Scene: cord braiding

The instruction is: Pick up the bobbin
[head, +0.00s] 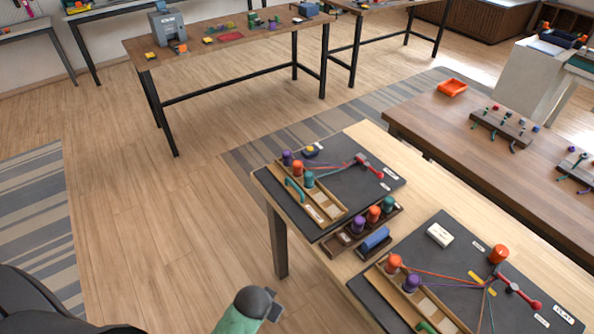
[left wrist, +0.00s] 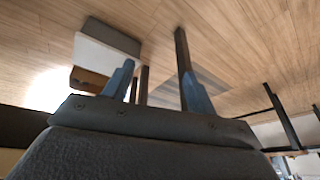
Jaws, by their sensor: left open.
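Several bobbins stand on the light wood table in the head view. A purple bobbin (head: 287,157), an orange bobbin (head: 298,168) and a teal bobbin (head: 309,179) are at the left board. Another purple (head: 358,225), orange (head: 374,214) and teal bobbin (head: 388,204) stand in a dark wooden rack (head: 340,243). On the right board are an orange bobbin (head: 394,262), a purple bobbin (head: 411,284) and an orange one (head: 499,253) farther back. My left gripper (left wrist: 157,90) is open and empty, its blue fingers apart, with no bobbin near. My right gripper is not in view.
Cords run across the dark boards (head: 460,240) to red-handled pieces (head: 370,170). The floor left of the work table is clear.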

